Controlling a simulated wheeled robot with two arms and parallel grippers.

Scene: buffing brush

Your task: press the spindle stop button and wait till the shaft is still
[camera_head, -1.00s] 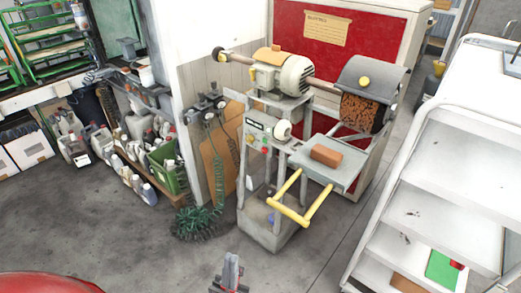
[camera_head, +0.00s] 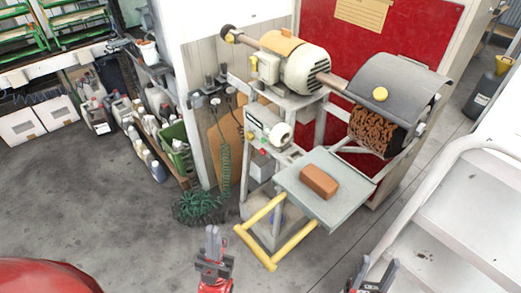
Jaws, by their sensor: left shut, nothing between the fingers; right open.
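The buffing machine has a cream motor (camera_head: 292,62) and a shaft (camera_head: 334,84) running right to a brown brush (camera_head: 372,132) under a grey hood (camera_head: 400,82). Whether the shaft turns cannot be told. My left gripper (camera_head: 213,235) is shut and empty, in front of the machine and left of the yellow handle. My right gripper (camera_head: 376,270) is open and empty at the bottom edge.
A grey shelf (camera_head: 340,200) with a brown block (camera_head: 319,182) and a yellow handle (camera_head: 270,264) juts out in front. White steps (camera_head: 470,225) stand close at right.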

